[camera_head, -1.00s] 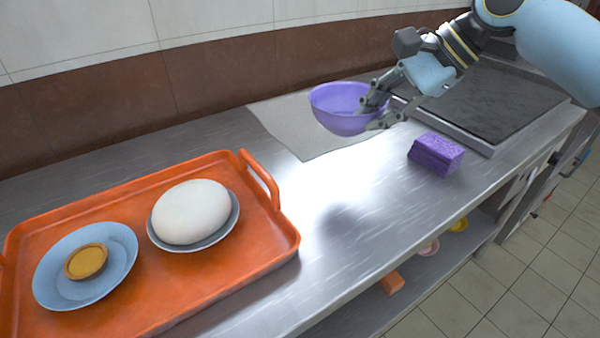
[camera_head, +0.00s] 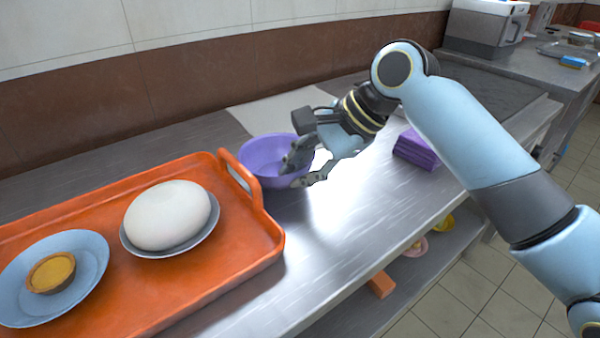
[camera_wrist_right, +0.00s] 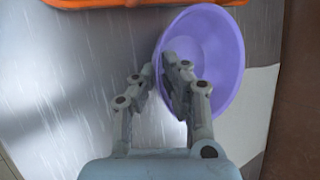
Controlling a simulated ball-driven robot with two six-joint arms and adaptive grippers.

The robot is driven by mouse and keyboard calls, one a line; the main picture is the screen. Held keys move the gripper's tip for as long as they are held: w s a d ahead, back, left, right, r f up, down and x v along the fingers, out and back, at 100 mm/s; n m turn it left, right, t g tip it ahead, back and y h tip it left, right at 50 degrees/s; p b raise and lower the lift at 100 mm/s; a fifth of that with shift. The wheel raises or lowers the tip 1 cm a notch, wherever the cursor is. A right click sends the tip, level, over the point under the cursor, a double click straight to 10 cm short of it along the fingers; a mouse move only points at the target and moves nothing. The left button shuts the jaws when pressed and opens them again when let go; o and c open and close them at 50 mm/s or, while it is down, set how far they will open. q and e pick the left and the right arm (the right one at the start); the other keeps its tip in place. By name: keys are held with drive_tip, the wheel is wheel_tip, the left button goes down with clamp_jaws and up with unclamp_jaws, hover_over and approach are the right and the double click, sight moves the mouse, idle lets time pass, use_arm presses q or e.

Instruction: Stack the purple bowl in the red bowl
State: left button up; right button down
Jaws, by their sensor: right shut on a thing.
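The purple bowl (camera_head: 262,160) is upright beside the right end of the orange tray in the head view. It also shows in the right wrist view (camera_wrist_right: 222,58). My right gripper (camera_head: 296,172) is shut on the bowl's near right rim, one finger inside and one outside. In the right wrist view my right gripper (camera_wrist_right: 158,80) pinches the bowl's wall. Whether the bowl touches the counter is hard to tell. No red bowl shows in these frames. My left gripper is not in view.
The orange tray (camera_head: 262,262) holds a blue plate (camera_head: 78,245) with a small tart and a grey dish (camera_head: 190,243) with a white oval thing. A purple sponge-like block (camera_head: 415,150) lies behind my right arm. The steel counter (camera_head: 335,225) is clear in front.

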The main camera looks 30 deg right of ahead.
drive_tip(key=c, duration=1.5)
unclamp_jaws()
